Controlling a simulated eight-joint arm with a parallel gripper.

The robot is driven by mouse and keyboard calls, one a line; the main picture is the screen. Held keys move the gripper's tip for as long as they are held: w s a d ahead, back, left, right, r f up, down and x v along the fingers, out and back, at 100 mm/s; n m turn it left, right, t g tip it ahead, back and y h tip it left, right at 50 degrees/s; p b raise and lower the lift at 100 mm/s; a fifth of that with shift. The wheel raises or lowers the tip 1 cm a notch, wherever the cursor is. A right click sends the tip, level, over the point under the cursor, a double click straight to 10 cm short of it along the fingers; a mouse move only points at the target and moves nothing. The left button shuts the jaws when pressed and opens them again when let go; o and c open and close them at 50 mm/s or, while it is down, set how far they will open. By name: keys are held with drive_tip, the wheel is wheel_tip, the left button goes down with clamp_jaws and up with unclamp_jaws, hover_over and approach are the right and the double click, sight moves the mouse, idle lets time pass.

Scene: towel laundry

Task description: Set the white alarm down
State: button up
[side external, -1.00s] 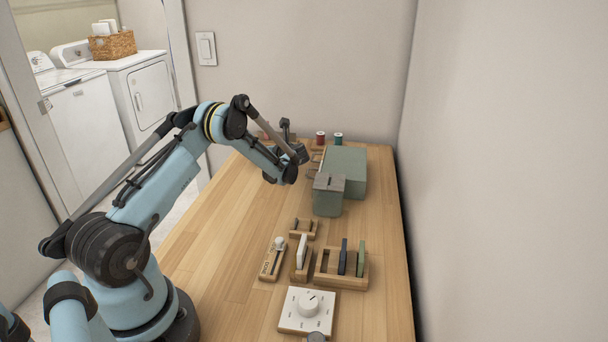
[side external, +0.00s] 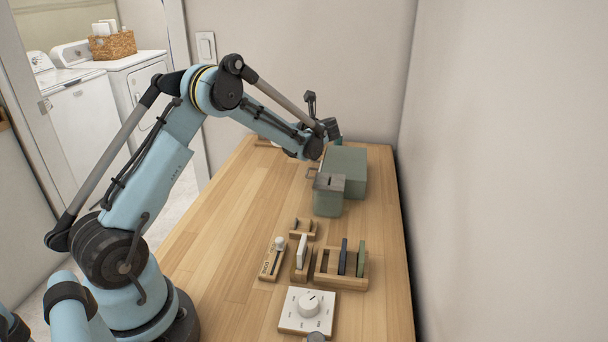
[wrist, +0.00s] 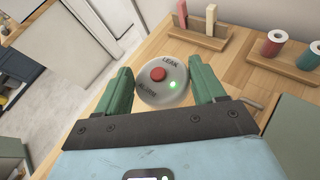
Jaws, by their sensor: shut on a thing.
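The white alarm (wrist: 147,95) is a round disc lettered LEAK ALARM, with a red button in its middle and a small lit green light. It shows in the wrist view between the two green fingers of my gripper (wrist: 163,84), which is shut on it. The wooden table lies beyond it; the gap beneath the alarm cannot be judged. In the side external view my gripper (side external: 331,130) is at the far end of the table, behind the green box, and the alarm is hidden there.
A green box (side external: 346,163) with a smaller lidded green box (side external: 328,200) stands close by. In the wrist view a spool rack (wrist: 283,66) and a wooden holder (wrist: 200,37) with two upright pieces stand beyond the alarm. A white dial panel (side external: 296,322) and slotted holders lie nearer. The table's left half is clear.

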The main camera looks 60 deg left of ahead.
sight(348, 164)
drive_tip(key=w+d+r+m+t, duration=0.2)
drive_tip(key=w+d+r, duration=0.1)
drive_tip(key=w+d, duration=0.35)
drive_tip(key=w+d+r+m+t, duration=0.25)
drive_tip(key=w+d+r, duration=0.2)
drive_tip(key=d, duration=0.25)
drive_tip(key=shift+h, duration=0.4)
drive_tip(key=f, duration=1)
drive_tip(key=shift+w+d+f, duration=0.1)
drive_tip(key=shift+w+f, duration=0.15)
drive_tip(key=shift+f, duration=0.15)
drive_tip(key=shift+f, duration=0.1)
drive_tip(key=o, duration=1.1)
drive_tip(key=shift+c, duration=0.2)
